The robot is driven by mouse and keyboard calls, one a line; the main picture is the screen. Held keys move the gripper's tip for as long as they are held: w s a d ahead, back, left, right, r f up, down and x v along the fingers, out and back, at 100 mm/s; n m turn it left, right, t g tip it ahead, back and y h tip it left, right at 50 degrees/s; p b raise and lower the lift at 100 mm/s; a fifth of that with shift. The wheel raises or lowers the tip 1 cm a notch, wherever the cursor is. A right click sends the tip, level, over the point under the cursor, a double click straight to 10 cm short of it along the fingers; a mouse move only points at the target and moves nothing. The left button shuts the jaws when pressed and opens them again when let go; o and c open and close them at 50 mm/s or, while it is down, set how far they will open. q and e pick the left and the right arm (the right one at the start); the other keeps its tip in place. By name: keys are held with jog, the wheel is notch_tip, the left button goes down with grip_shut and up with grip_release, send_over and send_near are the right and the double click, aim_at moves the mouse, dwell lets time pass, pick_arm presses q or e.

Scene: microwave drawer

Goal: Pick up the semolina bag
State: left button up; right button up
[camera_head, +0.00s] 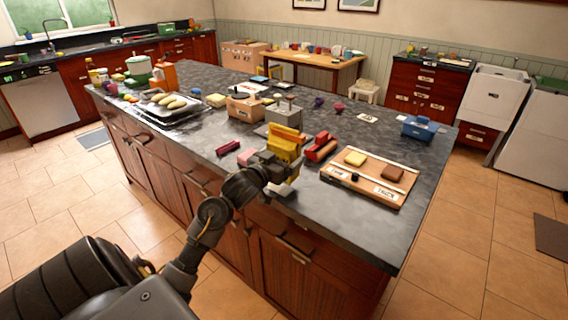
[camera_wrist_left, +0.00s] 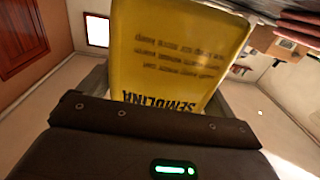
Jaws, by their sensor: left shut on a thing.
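The semolina bag (camera_head: 284,141) is yellow and stands over the front part of the island counter in the head view. In the left wrist view the bag (camera_wrist_left: 172,50) fills the upper middle, with its SEMOLINA lettering upside down. My left gripper (camera_head: 279,162) comes in from the lower left and is shut on the bag. The gripper's fingers are mostly hidden by its body and the bag. I cannot tell whether the bag's bottom touches the counter. My right gripper is not in view.
A red object (camera_head: 320,147) lies just right of the bag, with a wooden board (camera_head: 366,195) carrying two small blocks further right. A grey box (camera_head: 284,113) stands behind the bag. A dark pink item (camera_head: 228,147) lies to its left.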

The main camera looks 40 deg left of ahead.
aim_at(270, 135)
pick_arm(q)
jog(key=s+a+r, duration=0.1)
jog(key=r, duration=0.1)
jog(key=s+a+r, duration=0.1)
jog(key=r, duration=0.1)
jog(key=s+a+r+p, duration=0.1)
jog(key=r, duration=0.1)
jog(key=shift+a, duration=0.4)
jog(key=s+a+r, duration=0.1)
jog(key=a, duration=0.1)
jog(key=s+a+r, duration=0.1)
jog(key=s+a, duration=0.1)
jog(key=s+a+r, duration=0.1)
jog(key=s+a, duration=0.1)
jog(key=shift+r, duration=0.2)
jog(key=shift+s+a+r, duration=0.4)
jog(key=shift+s+a, duration=0.15)
